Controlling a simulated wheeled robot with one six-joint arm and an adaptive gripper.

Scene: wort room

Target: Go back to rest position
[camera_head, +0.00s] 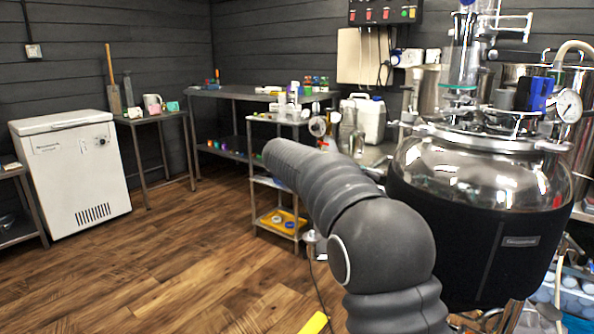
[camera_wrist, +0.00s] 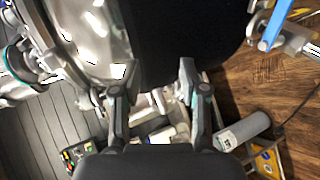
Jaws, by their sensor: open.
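My gripper (camera_wrist: 152,100) shows in the wrist view with its two fingers apart and nothing between them. It is open. In the head view my dark ribbed arm reaches up from the bottom, and its far end hides the gripper. The large steel vessel with a black jacket (camera_head: 470,235) stands to the right of my arm. In the wrist view its black jacket (camera_wrist: 190,40) fills the top, beyond the fingers. I cannot tell the exact gap between the fingers and the vessel.
A white chest freezer (camera_head: 75,170) stands at the left wall. A steel table (camera_head: 250,95) is at the back. A small shelf cart (camera_head: 268,182) stands behind my arm. A blue-handled valve (camera_wrist: 275,25) juts out in the wrist view. The wooden floor (camera_head: 160,265) at left is clear.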

